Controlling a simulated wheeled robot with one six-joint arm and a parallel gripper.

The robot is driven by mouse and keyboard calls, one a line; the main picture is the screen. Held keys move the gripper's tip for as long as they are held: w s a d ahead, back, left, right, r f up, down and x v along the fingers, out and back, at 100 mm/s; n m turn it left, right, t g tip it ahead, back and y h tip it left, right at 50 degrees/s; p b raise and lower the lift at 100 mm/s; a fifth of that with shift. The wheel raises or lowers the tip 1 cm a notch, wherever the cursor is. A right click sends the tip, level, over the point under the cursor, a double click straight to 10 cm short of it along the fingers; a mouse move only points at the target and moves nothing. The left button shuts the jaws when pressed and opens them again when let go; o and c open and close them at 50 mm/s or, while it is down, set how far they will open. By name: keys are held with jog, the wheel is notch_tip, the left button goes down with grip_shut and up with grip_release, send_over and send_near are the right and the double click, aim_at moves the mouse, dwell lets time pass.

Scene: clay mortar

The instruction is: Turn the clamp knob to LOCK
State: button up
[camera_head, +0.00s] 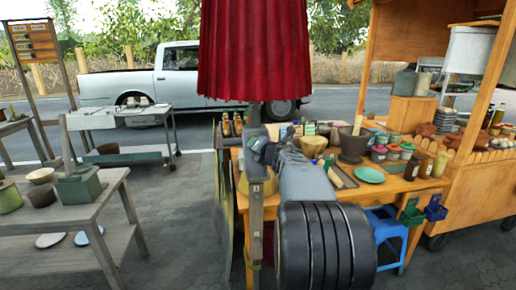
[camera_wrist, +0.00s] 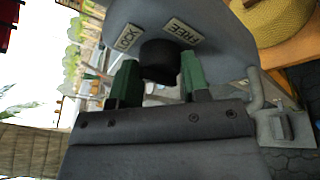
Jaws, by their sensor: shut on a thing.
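The clamp knob (camera_wrist: 158,60) is a dark round knob on a grey clamp body (camera_wrist: 215,25) in the wrist view. A LOCK label (camera_wrist: 127,37) sits at its upper left and a FREE label (camera_wrist: 182,39) at its upper right. My gripper (camera_wrist: 158,78) has green fingertips, one on each side of the knob, and is shut on it. Any pointer mark on the knob cannot be made out. In the head view my arm reaches to the pole below the red umbrella (camera_head: 254,50); the knob is hidden there.
A wooden stall table (camera_head: 395,185) with bowls, a mortar (camera_head: 354,145) and jars stands right of the pole. A blue stool (camera_head: 385,228) is under it. A grey workbench (camera_head: 70,215) stands at the left, with open paving between.

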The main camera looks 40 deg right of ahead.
jog(key=o, duration=0.9)
jog(key=v, duration=1.3)
jog(key=shift+s+a+r, duration=0.1)
jog(key=shift+s, duration=0.3)
